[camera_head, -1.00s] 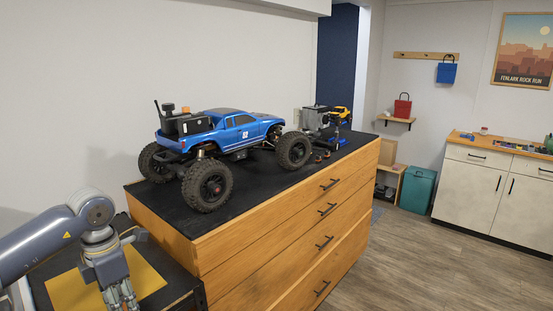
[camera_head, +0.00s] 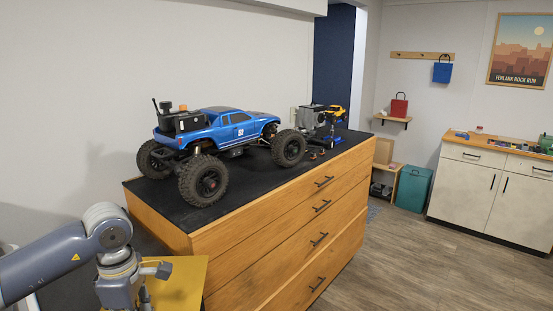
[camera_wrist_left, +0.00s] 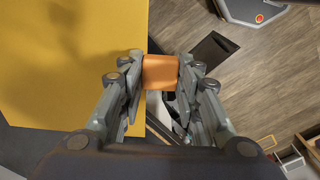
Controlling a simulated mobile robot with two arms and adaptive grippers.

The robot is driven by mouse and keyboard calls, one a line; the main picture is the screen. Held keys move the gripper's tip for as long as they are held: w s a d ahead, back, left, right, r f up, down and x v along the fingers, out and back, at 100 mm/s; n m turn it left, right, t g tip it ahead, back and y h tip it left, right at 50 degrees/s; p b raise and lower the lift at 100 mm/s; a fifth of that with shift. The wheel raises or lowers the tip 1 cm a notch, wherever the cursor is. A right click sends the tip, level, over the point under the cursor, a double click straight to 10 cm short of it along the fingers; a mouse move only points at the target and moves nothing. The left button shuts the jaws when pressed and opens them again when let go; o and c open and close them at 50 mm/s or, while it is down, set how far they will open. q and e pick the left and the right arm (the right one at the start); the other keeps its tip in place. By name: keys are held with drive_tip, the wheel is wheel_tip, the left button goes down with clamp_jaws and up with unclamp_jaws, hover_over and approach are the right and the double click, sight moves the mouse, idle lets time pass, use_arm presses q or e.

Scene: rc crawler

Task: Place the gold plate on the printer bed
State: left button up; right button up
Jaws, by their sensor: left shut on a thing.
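The gold plate (camera_head: 182,284) is a flat yellow sheet at the lower left of the head view, partly hidden by my left wrist and cut off by the bottom edge. It fills the upper left of the left wrist view (camera_wrist_left: 65,70). My left gripper (camera_wrist_left: 160,72) is shut on an orange-brown tab at the plate's edge, with a finger on each side. In the head view the left gripper (camera_head: 146,296) is mostly hidden or below the frame. I cannot pick out the printer bed. My right gripper is not in view.
A wooden drawer cabinet (camera_head: 290,235) with a black top stands just right of the plate. A blue toy truck (camera_head: 215,145) and small items are on it. A dark surface (camera_head: 60,285) is at lower left. Open floor (camera_head: 410,265) lies to the right.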

use_arm(q)
drive_tip(key=s+d+f+m, duration=0.2)
drive_tip(key=s+d+m, duration=0.6)
drive_tip(key=m, duration=1.1)
drive_tip(key=shift+s+d, duration=0.3)
drive_tip(key=shift+s, duration=1.4)
